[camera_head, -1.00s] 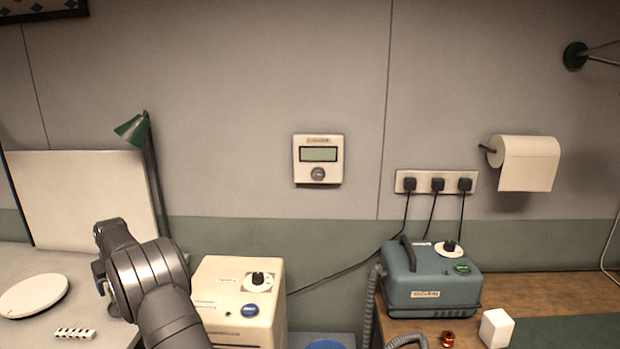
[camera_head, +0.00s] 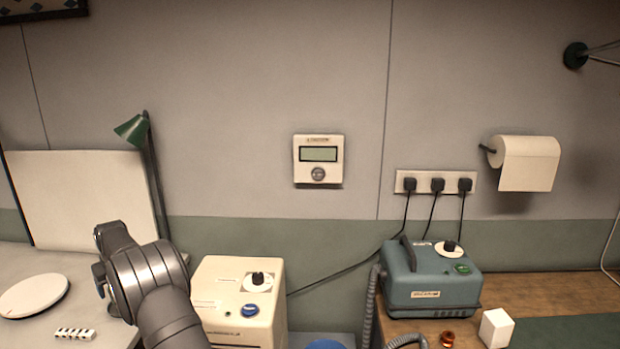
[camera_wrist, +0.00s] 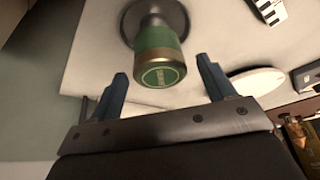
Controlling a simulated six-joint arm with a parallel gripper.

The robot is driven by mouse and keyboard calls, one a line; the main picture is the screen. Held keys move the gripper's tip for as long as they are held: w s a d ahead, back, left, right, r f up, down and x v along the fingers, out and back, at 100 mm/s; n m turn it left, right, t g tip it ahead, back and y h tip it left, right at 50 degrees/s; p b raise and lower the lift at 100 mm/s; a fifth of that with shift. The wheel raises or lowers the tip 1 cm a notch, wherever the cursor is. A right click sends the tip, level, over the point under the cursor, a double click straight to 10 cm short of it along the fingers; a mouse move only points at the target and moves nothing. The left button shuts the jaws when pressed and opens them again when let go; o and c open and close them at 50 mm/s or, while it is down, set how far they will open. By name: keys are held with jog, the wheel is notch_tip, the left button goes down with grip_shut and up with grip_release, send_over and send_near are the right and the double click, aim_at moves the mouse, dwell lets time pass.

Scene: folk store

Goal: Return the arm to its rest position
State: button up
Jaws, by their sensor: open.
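My arm (camera_head: 150,285) is bent at the lower left of the head view, in front of the left bench and beside the cream box. The gripper's jaws cannot be made out there. In the wrist view my gripper (camera_wrist: 162,68) shows two blue fingers spread apart, with nothing held between them. A green cylinder (camera_wrist: 158,42) with a brassy rim and a labelled end appears between the fingers in the picture, on a round grey base. It looks apart from the fingers, but its distance is hard to judge.
A cream box (camera_head: 215,285) with a dial and blue button stands right of my arm. A green lamp (camera_head: 133,130), white panel (camera_head: 80,195), round white disc (camera_head: 33,295) and striped block (camera_head: 75,334) are left. A teal machine (camera_head: 430,285) and white cube (camera_head: 496,328) stand right.

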jog(key=shift+x, duration=1.05)
jog(key=r, duration=0.5)
jog(key=shift+w+d, duration=0.1)
jog(key=shift+d, duration=0.3)
jog(key=w+d+r, duration=0.3)
jog(key=d+r, duration=0.3)
jog(key=d, duration=0.5)
jog(key=w+d+f+m+t+h, duration=0.1)
jog(key=w+d+m, duration=0.3)
jog(key=d, duration=1)
jog(key=w+d+f+m+h, duration=0.1)
jog(key=w+d+m, duration=0.35)
jog(key=d, duration=0.95)
jog(key=d+f+h, duration=0.1)
jog(key=d+f, duration=0.2)
jog(key=d, duration=0.7)
jog(key=s+d+f+m, duration=0.1)
jog(key=s+d+f, duration=0.3)
jog(key=s+f, duration=0.2)
jog(key=s+d+f+m, duration=0.1)
jog(key=s+d+f, duration=0.3)
jog(key=s+f, duration=0.3)
jog(key=shift+d+f+t+h, duration=0.3)
jog(key=shift+f+h, duration=0.1)
jog(key=shift+f, duration=0.55)
